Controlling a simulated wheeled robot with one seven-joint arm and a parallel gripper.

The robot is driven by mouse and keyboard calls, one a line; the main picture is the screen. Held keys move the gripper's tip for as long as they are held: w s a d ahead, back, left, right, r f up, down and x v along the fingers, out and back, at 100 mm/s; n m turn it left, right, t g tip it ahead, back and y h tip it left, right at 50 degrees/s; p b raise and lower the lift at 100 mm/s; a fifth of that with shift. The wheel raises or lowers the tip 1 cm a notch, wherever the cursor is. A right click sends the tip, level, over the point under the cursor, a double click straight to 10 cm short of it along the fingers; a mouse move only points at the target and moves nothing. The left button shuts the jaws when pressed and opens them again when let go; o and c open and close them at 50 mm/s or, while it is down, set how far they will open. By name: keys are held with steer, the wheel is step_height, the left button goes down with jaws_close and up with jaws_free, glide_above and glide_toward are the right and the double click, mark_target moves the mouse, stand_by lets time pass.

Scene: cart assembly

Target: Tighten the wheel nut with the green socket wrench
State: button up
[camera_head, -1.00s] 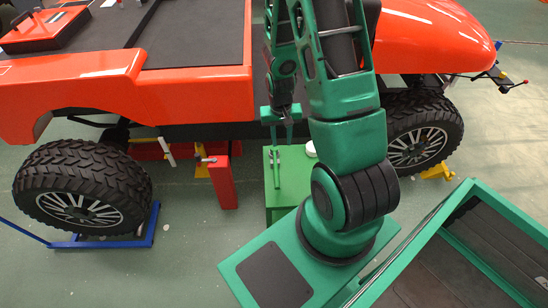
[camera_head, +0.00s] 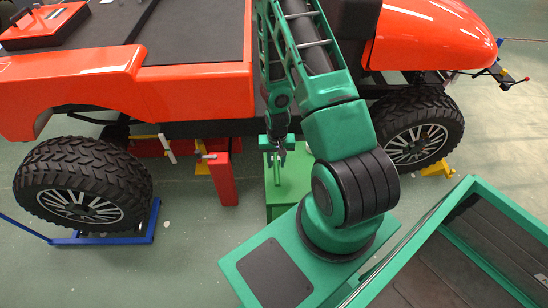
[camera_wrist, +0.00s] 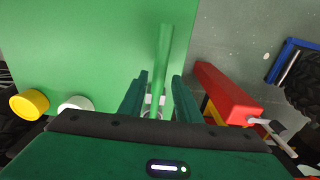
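The green socket wrench (camera_wrist: 164,65) lies on top of the green box (camera_head: 290,185); its handle also shows in the head view (camera_head: 277,180). My gripper (camera_head: 277,158) is low over the box at the wrench. In the wrist view my gripper (camera_wrist: 159,95) is open, with one finger on each side of the wrench and visible gaps beside the handle. The vehicle's left wheel (camera_head: 84,190) and right wheel (camera_head: 418,132) show in the head view. I cannot pick out the wheel nut.
A yellow cap (camera_wrist: 30,104) and a white cap (camera_wrist: 75,104) are on the box top. A red stand (camera_head: 222,178) is left of the box. The orange vehicle body (camera_head: 200,92) is behind it. A blue frame (camera_head: 110,239) is under the left wheel.

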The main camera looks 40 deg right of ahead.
step_height(320, 180, down, 3)
steer(key=shift+r, duration=0.3)
jaws_close()
steer(key=shift+r, duration=2.5)
